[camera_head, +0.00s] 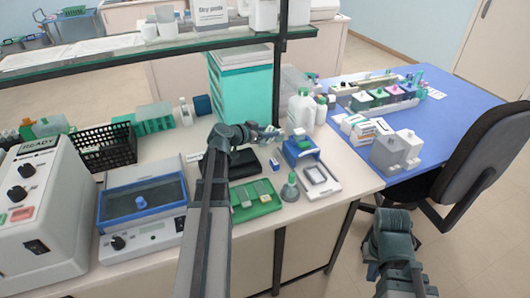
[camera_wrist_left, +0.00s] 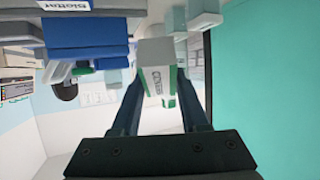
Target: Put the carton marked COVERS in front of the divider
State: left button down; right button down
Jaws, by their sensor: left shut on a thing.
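My left gripper (camera_head: 272,133) reaches over the bench in front of the teal cabinet (camera_head: 241,92). In the left wrist view its two fingers (camera_wrist_left: 158,92) are shut on a small white carton with a green band (camera_wrist_left: 156,52). The printing on its face is sideways and looks like COVERS. In the head view the carton is too small and too covered to make out clearly. Several small white cartons (camera_head: 366,130) stand at the near left of the blue desk. I cannot make out which thing is the divider. My right arm's end (camera_head: 393,240) is low at the right, over the floor; its fingers are not clear.
White bottles (camera_head: 301,110) stand right of the cabinet. A green slide tray (camera_head: 255,200), a flask (camera_head: 289,188) and a blue-topped device (camera_head: 300,148) crowd the bench front. Grey-white containers (camera_head: 397,152) stand on the blue desk (camera_head: 455,125). A chair (camera_head: 495,150) stands right. A shelf (camera_head: 150,50) crosses above.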

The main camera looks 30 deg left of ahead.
pick_arm(q)
jog(key=shift+f+b, duration=2.6)
jog(key=shift+f, duration=0.65)
jog(key=shift+r, duration=0.15)
jog(key=c, duration=0.7)
grip_release()
